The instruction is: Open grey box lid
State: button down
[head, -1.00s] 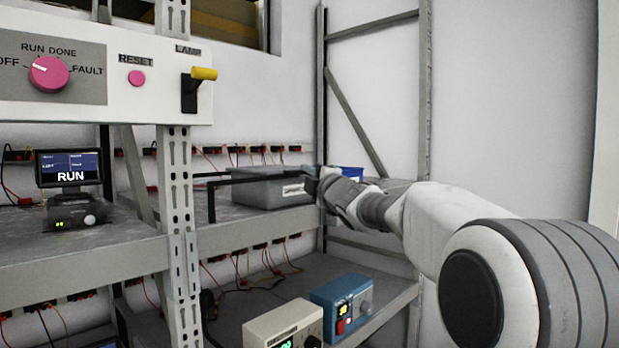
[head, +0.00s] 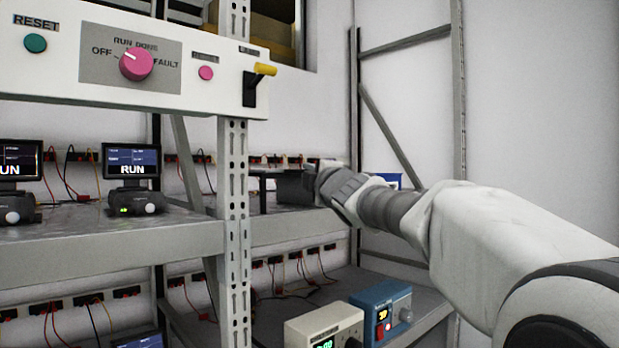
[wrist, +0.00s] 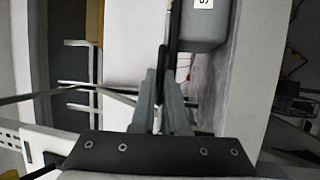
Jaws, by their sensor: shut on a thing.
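The grey box (wrist: 204,32) shows at the top of the wrist view as a grey body with a white label. In the head view a dark grey panel (head: 293,188) stands on the middle shelf behind the rack post. I cannot tell whether it is the box's wall or its lid. My gripper (head: 312,184) is at the right end of this panel and hides part of it. In the wrist view my gripper (wrist: 165,78) is shut on a thin dark edge (wrist: 172,45) beside the box, seemingly the lid. How far the lid is open is hidden.
A perforated rack post (head: 233,200) stands left of the box. A control panel (head: 205,95) with knobs and a yellow-tipped lever hangs above. RUN displays (head: 131,162) sit on the shelf at left. A beige unit (head: 325,328) and a blue unit (head: 380,308) stand on the lower shelf.

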jog(key=c, duration=0.9)
grip_release()
jog(key=b+v, duration=0.1)
jog(key=v, duration=1.6)
jog(key=shift+s+d+f, duration=0.1)
jog(key=shift+s+f, duration=0.05)
